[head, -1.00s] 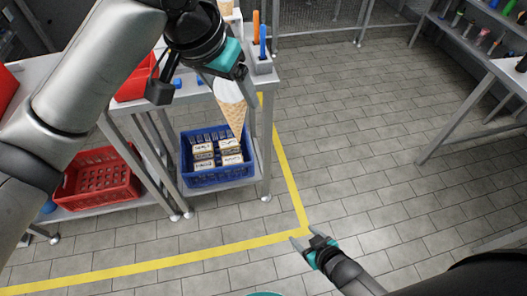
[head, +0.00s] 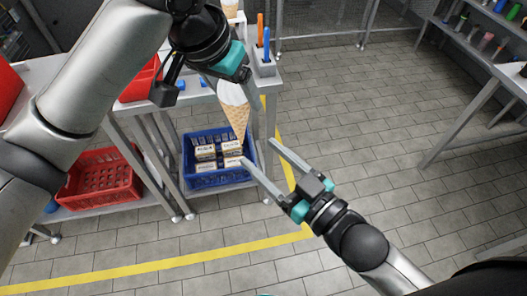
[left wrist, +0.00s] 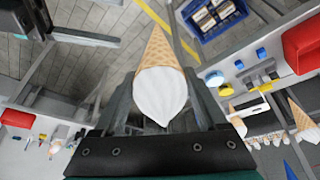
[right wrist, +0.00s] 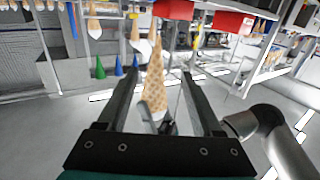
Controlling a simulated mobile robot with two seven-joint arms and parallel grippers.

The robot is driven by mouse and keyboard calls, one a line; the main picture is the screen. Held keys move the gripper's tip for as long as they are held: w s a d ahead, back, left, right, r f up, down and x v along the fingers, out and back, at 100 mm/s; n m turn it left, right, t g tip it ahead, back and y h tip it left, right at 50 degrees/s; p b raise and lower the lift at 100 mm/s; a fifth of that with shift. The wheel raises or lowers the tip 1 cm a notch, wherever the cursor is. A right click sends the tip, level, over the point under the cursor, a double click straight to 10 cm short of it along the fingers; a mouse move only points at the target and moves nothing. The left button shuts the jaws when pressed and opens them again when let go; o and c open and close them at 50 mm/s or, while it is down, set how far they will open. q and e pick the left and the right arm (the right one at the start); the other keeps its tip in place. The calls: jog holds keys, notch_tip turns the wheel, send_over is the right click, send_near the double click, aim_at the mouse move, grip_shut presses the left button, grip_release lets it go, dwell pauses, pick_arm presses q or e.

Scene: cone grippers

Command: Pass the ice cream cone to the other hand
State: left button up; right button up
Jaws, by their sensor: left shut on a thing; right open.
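The ice cream cone (head: 235,112), a tan waffle cone with a white top, hangs point down from my left gripper (head: 228,82). In the left wrist view the cone (left wrist: 158,88) sits between the left fingers, which are shut on it. My right gripper (head: 258,152) is open and empty, its fingers pointing up and left, with their tips close to the cone's pointed end. In the right wrist view the cone (right wrist: 155,85) lines up between the spread fingers; I cannot tell how deep it is between them.
A table edge (head: 190,100) with a red bin (head: 140,82) and a grey holder (head: 263,65) of coloured tools stands behind the cone. Below are a blue crate (head: 188,168) with boxes and a red crate (head: 95,180). The tiled floor on the right is clear.

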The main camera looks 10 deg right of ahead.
jog(key=x, duration=1.2)
jog(key=shift+r, duration=0.3)
jog(key=shift+a, duration=0.1)
jog(key=shift+s, duration=0.1)
jog(key=c, duration=1)
pick_arm(q)
jog(key=o, duration=0.9)
pick_arm(e)
jog(key=shift+c, duration=0.3)
